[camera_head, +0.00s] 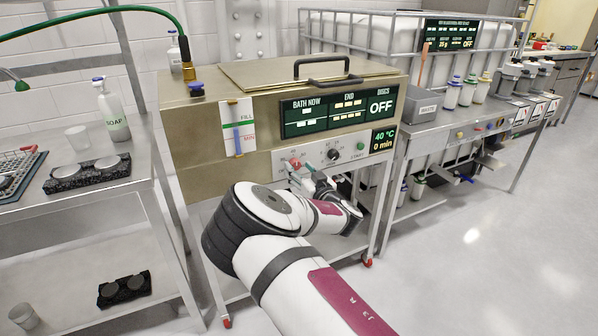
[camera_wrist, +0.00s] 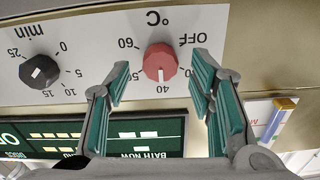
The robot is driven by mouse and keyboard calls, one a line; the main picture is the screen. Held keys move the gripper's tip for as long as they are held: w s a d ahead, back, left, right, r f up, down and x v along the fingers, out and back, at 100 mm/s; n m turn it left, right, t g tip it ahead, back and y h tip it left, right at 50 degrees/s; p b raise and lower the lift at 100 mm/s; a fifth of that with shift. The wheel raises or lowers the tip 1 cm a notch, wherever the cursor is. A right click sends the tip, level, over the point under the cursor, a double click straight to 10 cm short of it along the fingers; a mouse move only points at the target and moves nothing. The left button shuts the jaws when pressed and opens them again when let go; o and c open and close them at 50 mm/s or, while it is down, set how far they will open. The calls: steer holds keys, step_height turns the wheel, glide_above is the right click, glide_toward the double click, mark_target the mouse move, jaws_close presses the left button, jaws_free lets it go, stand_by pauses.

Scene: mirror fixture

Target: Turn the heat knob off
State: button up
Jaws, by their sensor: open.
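The heat knob is red and round, on the pale panel of the bath machine, and shows in the wrist view (camera_wrist: 160,62) and the head view (camera_head: 295,163). Its dial reads OFF, 40, 50 and 60 °C, upside down in the wrist view. Its white mark points at 40. My gripper (camera_wrist: 159,78) is open and empty, with a green-padded finger on each side of the knob in the wrist view. A gap shows on both sides; I cannot tell how far the tips are from the panel. In the head view my gripper (camera_head: 308,180) is partly hidden by my arm.
The small display (camera_head: 384,139) reads 40 °C and 0 min. A large display (camera_head: 340,111) reads OFF under DISCS. A fill gauge (camera_head: 238,127) is left of the displays.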

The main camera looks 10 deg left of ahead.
steer(key=shift+w+a, duration=0.35)
steer(key=shift+w, duration=0.1)
steer(key=c, duration=1.2)
steer(key=shift+o, duration=0.2)
